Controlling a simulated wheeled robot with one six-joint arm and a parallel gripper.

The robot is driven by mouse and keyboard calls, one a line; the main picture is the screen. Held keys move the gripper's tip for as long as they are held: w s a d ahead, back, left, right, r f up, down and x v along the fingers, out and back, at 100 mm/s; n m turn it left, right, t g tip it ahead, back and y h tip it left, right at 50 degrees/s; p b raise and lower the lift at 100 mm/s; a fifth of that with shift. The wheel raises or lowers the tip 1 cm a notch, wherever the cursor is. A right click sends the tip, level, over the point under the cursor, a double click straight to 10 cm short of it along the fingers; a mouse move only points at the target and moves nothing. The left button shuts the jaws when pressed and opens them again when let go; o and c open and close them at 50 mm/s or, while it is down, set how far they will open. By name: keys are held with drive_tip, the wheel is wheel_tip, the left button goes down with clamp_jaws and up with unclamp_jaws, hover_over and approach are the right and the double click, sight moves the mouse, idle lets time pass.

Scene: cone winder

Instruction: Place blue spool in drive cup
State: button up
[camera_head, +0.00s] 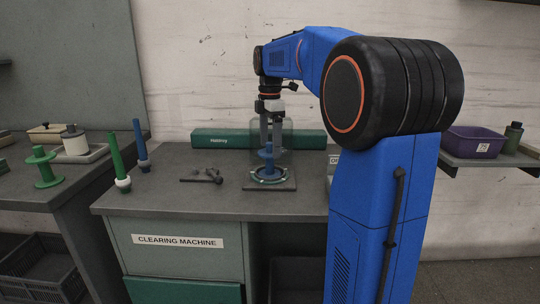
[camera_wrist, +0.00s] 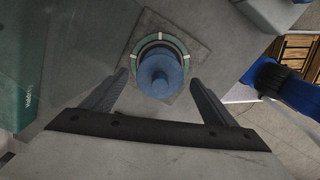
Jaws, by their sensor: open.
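The blue spool (camera_head: 267,156) stands upright in the drive cup (camera_head: 256,179), a round ring on a dark square plate on the clearing machine's top. In the wrist view the spool (camera_wrist: 160,76) is seen from above, with the pale-marked ring of the cup (camera_wrist: 160,38) around it. How deep its base sits is hidden. My gripper (camera_head: 271,145) points down over the spool. In the wrist view my gripper (camera_wrist: 158,78) is open, one finger on each side of the spool, with visible gaps to both.
A clear guard (camera_head: 301,138) stands behind the cup, before a long green box (camera_head: 222,138). A dark flat tool (camera_head: 202,176) lies left of the plate. Green (camera_head: 119,162) and blue (camera_head: 141,146) cones stand at the left edge. A purple bin (camera_head: 474,142) is on the right shelf.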

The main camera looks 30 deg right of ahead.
wheel_tip(320, 180, up, 7)
drive_tip(key=shift+f, duration=0.1)
drive_tip(key=s+a+f+m+t, duration=0.1)
drive_tip(key=s+a+f+m, duration=0.4)
drive_tip(key=s+f, duration=0.3)
drive_tip(key=s+a+f+m+t, duration=0.2)
drive_tip(key=s+a+f+m, duration=0.3)
drive_tip(key=s+f, duration=0.3)
drive_tip(key=s+a+f+m+t, duration=0.1)
drive_tip(key=s+a+f+m, duration=0.4)
drive_tip(key=s, duration=0.9)
wheel_tip(320, 180, down, 3)
drive_tip(key=shift+a+r+m+t, duration=0.1)
drive_tip(key=shift+a+m+t, duration=0.2)
drive_tip(key=shift+a+t, duration=0.1)
drive_tip(key=shift+s, duration=0.1)
